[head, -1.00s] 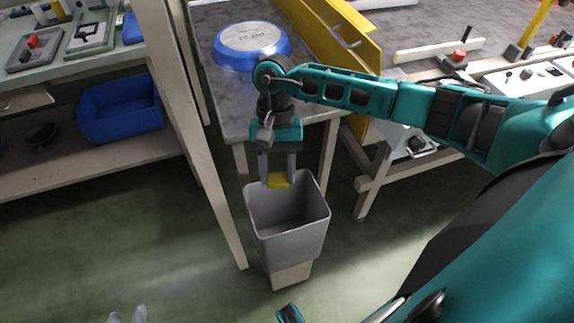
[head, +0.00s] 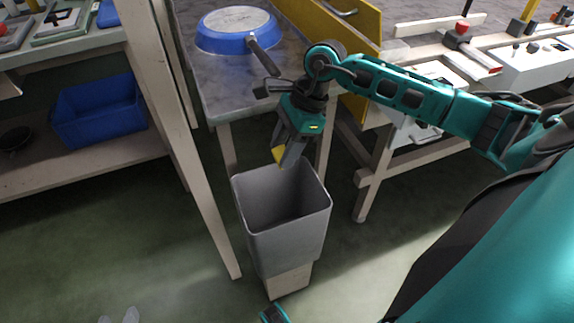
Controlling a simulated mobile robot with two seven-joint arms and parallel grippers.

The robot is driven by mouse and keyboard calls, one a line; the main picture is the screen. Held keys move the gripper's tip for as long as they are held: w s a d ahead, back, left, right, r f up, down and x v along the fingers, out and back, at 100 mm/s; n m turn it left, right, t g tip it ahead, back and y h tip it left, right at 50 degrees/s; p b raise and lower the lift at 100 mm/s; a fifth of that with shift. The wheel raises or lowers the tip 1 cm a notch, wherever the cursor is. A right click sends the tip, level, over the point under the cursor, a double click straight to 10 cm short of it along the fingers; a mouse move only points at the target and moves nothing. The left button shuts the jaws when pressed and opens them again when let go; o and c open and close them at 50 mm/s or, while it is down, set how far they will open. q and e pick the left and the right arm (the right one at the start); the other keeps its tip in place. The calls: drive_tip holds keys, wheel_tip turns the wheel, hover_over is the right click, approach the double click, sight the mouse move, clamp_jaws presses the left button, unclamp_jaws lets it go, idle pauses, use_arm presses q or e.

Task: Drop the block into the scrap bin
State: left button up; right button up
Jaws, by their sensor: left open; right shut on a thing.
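My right gripper (head: 287,158) is shut on a small yellow block (head: 280,156) and holds it over the back rim of the grey scrap bin (head: 287,240). The gripper is tilted, and its fingers hide part of the block. The bin is open at the top, and no object shows in the part of its inside that I see.
A blue pan (head: 237,43) lies upside down on the grey table (head: 222,98) behind the bin. A pale post (head: 186,150) stands left of the bin. A blue crate (head: 99,112) sits on the left shelf. The green floor around the bin looks clear.

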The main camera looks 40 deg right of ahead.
wheel_tip(320, 180, down, 3)
drive_tip(key=shift+r+b, duration=0.15)
drive_tip(key=shift+b, duration=0.5)
drive_tip(key=shift+f, duration=0.4)
drive_tip(key=shift+f+b, duration=0.2)
drive_tip(key=shift+b, duration=0.15)
use_arm(q)
drive_tip(key=shift+d+f, duration=0.55)
drive_tip(key=shift+f, duration=0.1)
use_arm(e)
drive_tip(key=o, duration=1.1)
use_arm(q)
drive_tip(key=shift+a, duration=0.1)
